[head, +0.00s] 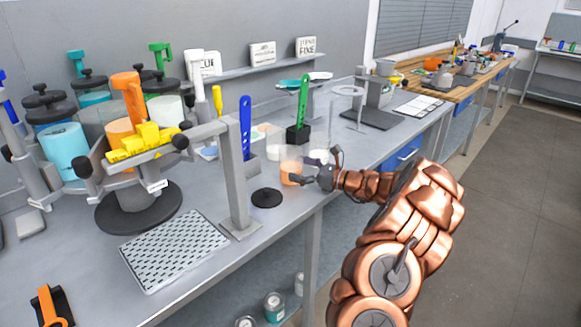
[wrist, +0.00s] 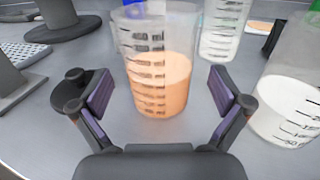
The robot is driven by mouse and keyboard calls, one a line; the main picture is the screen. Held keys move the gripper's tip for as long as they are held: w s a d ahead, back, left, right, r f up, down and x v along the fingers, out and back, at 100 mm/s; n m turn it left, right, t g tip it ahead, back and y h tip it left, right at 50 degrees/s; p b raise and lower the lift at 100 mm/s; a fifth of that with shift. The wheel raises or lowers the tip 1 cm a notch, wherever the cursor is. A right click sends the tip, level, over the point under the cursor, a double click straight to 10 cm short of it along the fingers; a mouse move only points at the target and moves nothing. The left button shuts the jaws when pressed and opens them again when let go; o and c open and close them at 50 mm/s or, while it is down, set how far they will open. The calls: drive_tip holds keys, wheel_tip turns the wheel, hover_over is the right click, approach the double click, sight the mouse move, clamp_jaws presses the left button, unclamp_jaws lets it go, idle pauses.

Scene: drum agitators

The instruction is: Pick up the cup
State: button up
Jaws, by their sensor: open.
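A clear graduated cup with orange liquid (wrist: 160,85) stands upright on the grey bench. In the wrist view it is centred just ahead of my gripper (wrist: 162,100), between the lines of its two fingers. In the head view the orange cup (head: 291,170) is near the bench's front edge, and my gripper (head: 312,168) reaches it from the right. The gripper is open, with a finger on each side and visible gaps to the cup. A cup with white liquid (wrist: 288,105) stands to the right in the wrist view. Another pale cup (wrist: 222,35) stands behind.
A black disc (head: 266,198) lies left of the orange cup. A grey post (head: 236,185) and a perforated plate (head: 174,248) are further left. A blue spatula (head: 245,125) and a green one (head: 303,100) stand behind. The bench's front edge (head: 340,186) runs beneath my forearm.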

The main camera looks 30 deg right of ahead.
drive_tip(key=shift+x, duration=1.5)
drive_tip(key=shift+s, duration=0.1)
drive_tip(key=c, duration=1.3)
drive_tip(key=shift+c, duration=0.3)
drive_tip(key=shift+r, duration=0.15)
